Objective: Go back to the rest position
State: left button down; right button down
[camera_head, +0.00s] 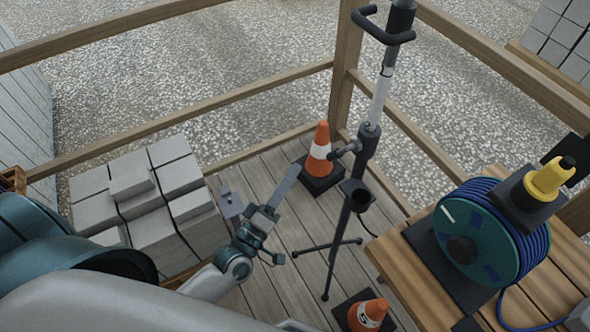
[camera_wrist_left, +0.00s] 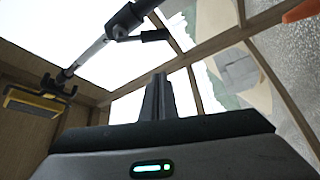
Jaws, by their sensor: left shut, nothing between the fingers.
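My left gripper (camera_head: 287,184) comes in from the lower left in the head view and is over the wooden deck, between the stacked grey blocks and a traffic cone. Its fingers are together with nothing between them. In the left wrist view its closed fingers (camera_wrist_left: 157,98) stand up in the middle, with nothing held. My right gripper is not in either view.
A black stand (camera_head: 343,232) with a tripod foot rises right of the gripper. Orange cones stand behind (camera_head: 319,150) and in front (camera_head: 368,316). Grey blocks (camera_head: 152,238) are stacked left. A wooden bench (camera_head: 405,300) carries a blue cable reel (camera_head: 480,235). Wooden rails (camera_head: 240,95) enclose the deck.

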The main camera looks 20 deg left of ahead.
pick_arm(q)
jog(key=s+a+f+m+g, duration=0.1)
jog(key=s+f+m+g, duration=0.2)
jog(key=f, duration=0.9)
jog(key=s+f+m+g+y, duration=0.1)
jog(key=s+f+m+g, duration=0.15)
jog(key=f, duration=1.05)
jog(key=s+a+f+m+g, duration=0.1)
jog(key=s+f+m+g, duration=0.2)
jog(key=f, duration=0.9)
jog(key=s+a+f+m+g+y, duration=0.1)
jog(key=s+f+g, duration=0.4)
jog(key=s+f, duration=0.5)
jog(key=s+a+f+m+g+y, duration=0.1)
jog(key=s+f+m+g, duration=0.3)
jog(key=s+f, duration=0.7)
jog(key=s+a, duration=0.1)
jog(key=s, duration=0.6)
jog(key=shift+g, duration=0.35)
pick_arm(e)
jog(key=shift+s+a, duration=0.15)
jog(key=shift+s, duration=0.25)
